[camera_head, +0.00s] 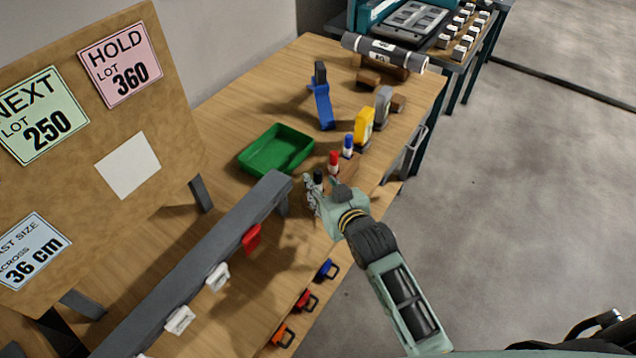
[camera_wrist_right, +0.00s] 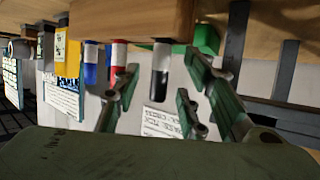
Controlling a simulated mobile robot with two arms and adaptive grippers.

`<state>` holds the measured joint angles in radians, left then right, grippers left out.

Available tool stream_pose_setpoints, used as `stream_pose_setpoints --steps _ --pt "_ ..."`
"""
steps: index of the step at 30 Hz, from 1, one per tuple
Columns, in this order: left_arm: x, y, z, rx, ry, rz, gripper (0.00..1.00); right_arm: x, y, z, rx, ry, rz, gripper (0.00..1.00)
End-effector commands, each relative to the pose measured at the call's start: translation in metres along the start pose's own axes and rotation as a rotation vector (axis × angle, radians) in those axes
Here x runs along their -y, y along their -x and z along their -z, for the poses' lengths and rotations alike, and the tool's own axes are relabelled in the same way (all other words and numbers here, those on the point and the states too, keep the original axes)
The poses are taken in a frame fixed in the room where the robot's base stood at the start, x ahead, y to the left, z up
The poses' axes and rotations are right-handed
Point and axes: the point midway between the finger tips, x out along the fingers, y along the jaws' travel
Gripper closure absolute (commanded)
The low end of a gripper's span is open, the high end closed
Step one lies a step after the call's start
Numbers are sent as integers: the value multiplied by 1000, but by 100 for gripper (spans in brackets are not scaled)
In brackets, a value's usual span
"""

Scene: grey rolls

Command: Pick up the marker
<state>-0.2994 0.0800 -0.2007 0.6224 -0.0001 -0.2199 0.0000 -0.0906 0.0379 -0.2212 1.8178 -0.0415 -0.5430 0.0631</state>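Three markers stand in a row on the wooden bench: a black one (camera_head: 318,177), a red one (camera_head: 333,158) and a blue one (camera_head: 348,143). My right gripper (camera_head: 312,192) is at the black marker, low over the bench. In the right wrist view the black marker (camera_wrist_right: 160,68) shows between the spread fingers of the gripper (camera_wrist_right: 158,100), with space on both sides. The red marker (camera_wrist_right: 118,55) and blue marker (camera_wrist_right: 91,62) are to its left there. The right gripper is open and empty. My left gripper is not in view.
A blue tape dispenser (camera_head: 322,105), a yellow object (camera_head: 364,125) and a grey roll (camera_head: 384,53) are farther back. A grey rail (camera_head: 200,270) with red and white clips stands at left, near a notice board (camera_head: 165,90).

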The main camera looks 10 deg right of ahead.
Motion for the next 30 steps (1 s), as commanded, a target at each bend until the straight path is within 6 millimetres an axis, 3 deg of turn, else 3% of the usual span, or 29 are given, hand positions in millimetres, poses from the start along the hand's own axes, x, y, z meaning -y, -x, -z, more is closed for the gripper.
stream_pose_setpoints --steps 4,11,24,30 --pt "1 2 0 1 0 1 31 0 -11 0 0 0 0 61" --pt "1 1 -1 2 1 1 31 0 -12 -1 0 0 0 61" --pt "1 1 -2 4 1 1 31 0 -12 -1 1 0 0 99" --pt "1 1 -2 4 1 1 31 0 -12 -1 1 0 0 100"
